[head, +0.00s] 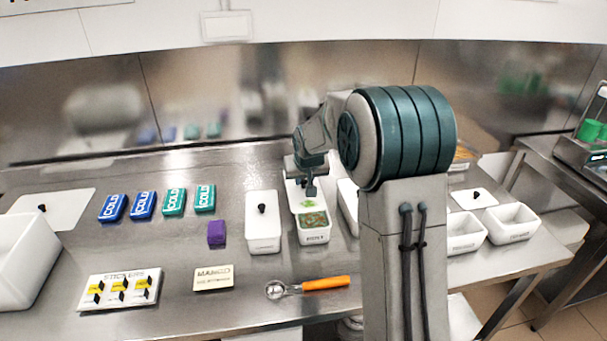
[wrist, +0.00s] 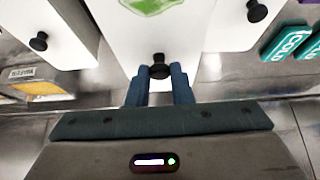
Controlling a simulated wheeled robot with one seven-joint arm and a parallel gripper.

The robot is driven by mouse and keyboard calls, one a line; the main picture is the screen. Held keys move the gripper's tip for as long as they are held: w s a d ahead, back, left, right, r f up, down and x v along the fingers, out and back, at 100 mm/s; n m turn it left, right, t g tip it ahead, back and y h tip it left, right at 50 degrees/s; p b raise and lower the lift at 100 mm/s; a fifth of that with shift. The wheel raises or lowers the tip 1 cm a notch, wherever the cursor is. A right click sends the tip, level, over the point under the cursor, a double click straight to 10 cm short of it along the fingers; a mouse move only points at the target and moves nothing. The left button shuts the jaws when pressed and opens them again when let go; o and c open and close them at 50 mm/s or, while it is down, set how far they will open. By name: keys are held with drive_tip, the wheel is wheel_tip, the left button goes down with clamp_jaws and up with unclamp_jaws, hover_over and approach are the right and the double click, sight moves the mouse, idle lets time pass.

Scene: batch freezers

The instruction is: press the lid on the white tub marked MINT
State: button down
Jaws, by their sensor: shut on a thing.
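My gripper (head: 310,190) is shut on the black knob (wrist: 157,68) of a white lid (wrist: 125,38) with a green leaf picture. In the wrist view the two blue fingers (wrist: 160,80) stand on either side of the knob. In the head view the gripper is over the back part of an open white tub (head: 313,236) with green and reddish contents. The tub's front label is too small to read surely. The arm partly hides the lid, and I cannot tell whether the lid touches the tub.
A lidded white tub (head: 263,235) stands close on the left, and another (head: 347,200) on the right is partly behind my arm. A scoop (head: 325,283), a MANGO card (head: 213,278), a purple block (head: 216,233) and COLD packs (head: 174,202) lie on the steel bench.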

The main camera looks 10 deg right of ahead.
drive_tip(key=shift+d+f+b, duration=0.55)
drive_tip(key=shift+d+f, duration=0.6)
drive_tip(key=shift+d, duration=0.05)
drive_tip(key=f+b, duration=0.1)
drive_tip(key=f, duration=0.1)
drive_tip(key=shift+a+f+b, duration=0.2)
drive_tip(key=shift+f+b, duration=0.1)
drive_tip(key=shift+b, duration=0.05)
drive_tip(key=shift+f+b, duration=0.55)
drive_tip(key=shift+f, duration=0.1)
drive_tip(key=shift+r+b, duration=0.1)
drive_tip(key=shift+b, duration=0.25)
drive_tip(key=shift+f+b, duration=0.25)
drive_tip(key=shift+b, duration=0.3)
idle(0.7)
drive_tip(key=shift+s, duration=0.1)
drive_tip(key=c, duration=0.7)
unclamp_jaws()
